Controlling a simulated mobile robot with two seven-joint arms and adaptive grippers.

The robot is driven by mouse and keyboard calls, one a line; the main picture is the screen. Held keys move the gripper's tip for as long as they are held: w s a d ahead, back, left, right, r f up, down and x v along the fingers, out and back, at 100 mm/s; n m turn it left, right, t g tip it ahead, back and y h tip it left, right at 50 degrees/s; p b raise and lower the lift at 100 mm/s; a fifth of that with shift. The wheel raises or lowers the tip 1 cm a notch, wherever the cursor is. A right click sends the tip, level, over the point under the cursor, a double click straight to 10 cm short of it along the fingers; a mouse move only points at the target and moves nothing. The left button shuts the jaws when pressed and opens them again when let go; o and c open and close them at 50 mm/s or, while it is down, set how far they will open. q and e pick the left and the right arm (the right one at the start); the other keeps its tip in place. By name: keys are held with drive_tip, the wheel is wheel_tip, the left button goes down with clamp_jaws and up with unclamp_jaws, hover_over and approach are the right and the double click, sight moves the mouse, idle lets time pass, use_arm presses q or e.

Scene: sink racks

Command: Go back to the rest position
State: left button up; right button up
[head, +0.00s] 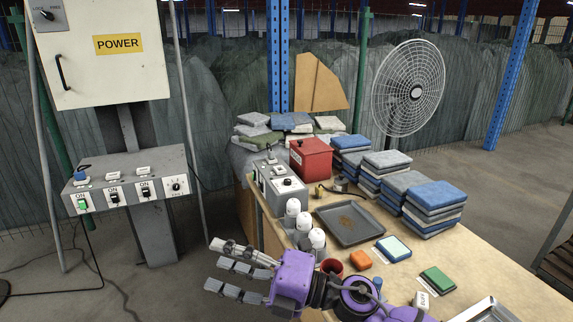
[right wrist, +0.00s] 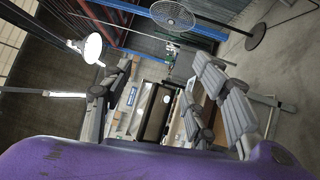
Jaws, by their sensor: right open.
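My right gripper (head: 236,270) has a purple body and grey jointed fingers. In the head view it reaches in from the lower right, its fingers pointing left, in front of the near left edge of the wooden table (head: 480,262). Its fingers are spread and empty. In the right wrist view the open fingers (right wrist: 165,100) stand apart on both sides, with nothing between them. My left gripper is not in view.
A switch panel (head: 130,185) and power cabinet (head: 105,50) stand left. A fan (head: 410,85) stands behind.

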drive_tip(key=w+d+f+m+t+h+p, duration=0.1)
drive_tip(key=w+d+f+m+t+h, duration=0.2)
drive_tip(key=d+f+m+t+h, duration=0.5)
drive_tip(key=w+d+f+m+t+h, duration=0.15)
drive_tip(key=d+m+t, duration=0.35)
drive_tip(key=m, duration=0.6)
drive_tip(key=s+d+f+m+g+h, duration=0.2)
drive_tip(key=s+d+f+m+h, duration=0.3)
drive_tip(key=d+f, duration=0.35)
drive_tip(key=s+d+f+m+g+h+p, duration=0.1)
drive_tip(key=s+d+f+m+g+h, duration=0.1)
drive_tip(key=s+f, duration=0.7)
drive_tip(key=s+d+f+m+g+h+p, duration=0.1)
drive_tip(key=s+d+f+m+g, duration=0.3)
drive_tip(key=s, duration=1.3)
drive_tip(key=d+f+m+h, duration=0.1)
drive_tip(key=d+f+m, duration=0.2)
drive_tip(key=f, duration=0.3)
drive_tip(key=shift+s+g, duration=0.2)
drive_tip(key=shift+g, duration=0.1)
